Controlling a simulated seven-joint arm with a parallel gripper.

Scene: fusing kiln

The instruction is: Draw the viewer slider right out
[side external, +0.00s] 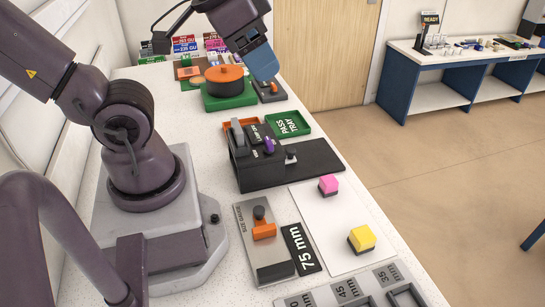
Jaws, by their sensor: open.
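A black box-shaped viewer (254,172) with a lamp label, a grey lever and a purple knob stands mid-counter. A small dark knob with a light base (291,154) shows at its right side, by a flat black plate (318,160); this looks like the slider, seated against the box. How far it is drawn out I cannot tell. My gripper (267,77) is at the far end of the counter, above a small dark block with an orange knob (270,88). It is open and well apart from the viewer; its fingertips are hard to make out.
A green base with an orange-lidded pot (224,84) stands beside my gripper. A green pass tray (287,124) lies behind the viewer. Pink (329,185) and yellow (361,239) blocks sit on a white sheet in front, near a size gauge with an orange slider (263,230).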

